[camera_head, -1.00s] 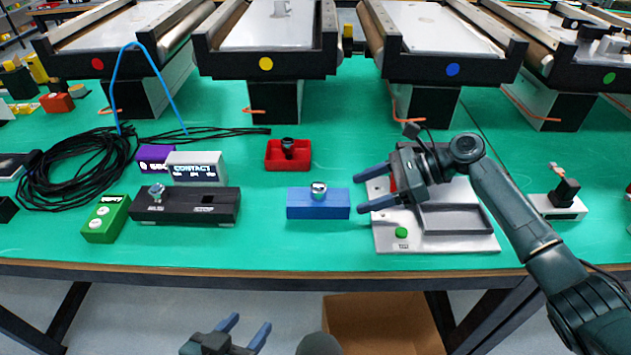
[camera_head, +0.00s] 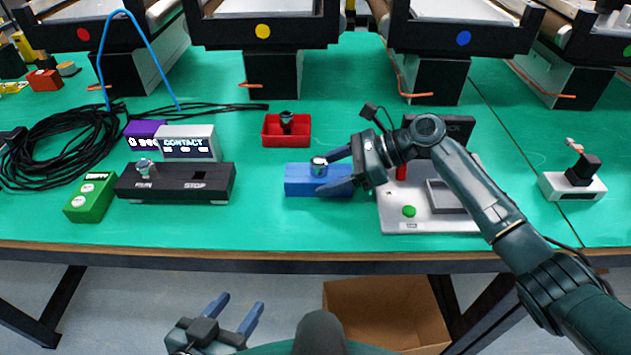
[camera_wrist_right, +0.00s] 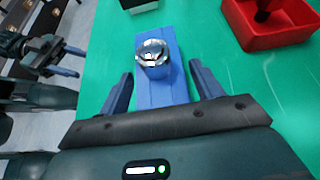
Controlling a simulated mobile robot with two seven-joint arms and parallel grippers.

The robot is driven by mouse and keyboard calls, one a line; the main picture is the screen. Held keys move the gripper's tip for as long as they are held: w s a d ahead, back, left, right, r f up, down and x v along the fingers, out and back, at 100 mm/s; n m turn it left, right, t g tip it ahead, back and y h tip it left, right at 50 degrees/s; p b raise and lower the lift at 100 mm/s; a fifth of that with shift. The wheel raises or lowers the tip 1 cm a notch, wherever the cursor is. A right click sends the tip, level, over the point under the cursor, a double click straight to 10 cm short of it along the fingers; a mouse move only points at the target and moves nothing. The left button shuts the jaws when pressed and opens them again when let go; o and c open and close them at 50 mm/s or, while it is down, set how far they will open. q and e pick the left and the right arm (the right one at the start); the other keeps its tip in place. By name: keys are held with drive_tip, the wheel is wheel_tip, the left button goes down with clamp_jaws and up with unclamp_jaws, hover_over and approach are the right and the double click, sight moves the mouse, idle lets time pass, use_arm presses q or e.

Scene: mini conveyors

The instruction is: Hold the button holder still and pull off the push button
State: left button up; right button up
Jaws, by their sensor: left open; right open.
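The blue button holder (camera_head: 298,182) sits on the green table, with the silver push button (camera_head: 319,167) upright on its top. In the right wrist view the holder (camera_wrist_right: 160,95) lies between my finger directions, and the button (camera_wrist_right: 153,56) stands ahead of the fingertips. My right gripper (camera_head: 334,171) is open, one finger behind and one in front of the holder's right end; I cannot tell whether they touch it. My left gripper (camera_head: 238,312) is open and empty, low in front of the table edge. It also shows at the left of the right wrist view (camera_wrist_right: 76,62).
A red tray (camera_head: 286,142) with a dark part stands behind the holder. A black switch box (camera_head: 178,192) is to the left, a grey panel with a green button (camera_head: 409,212) to the right. Green table is clear in front of the holder. A cardboard box (camera_head: 385,310) is below.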

drive_tip(key=shift+a+f, duration=0.4)
drive_tip(key=shift+a, duration=0.2)
drive_tip(key=c, duration=0.6)
drive_tip(key=shift+s+f, duration=0.1)
drive_tip(key=shift+f, duration=0.15)
idle(0.8)
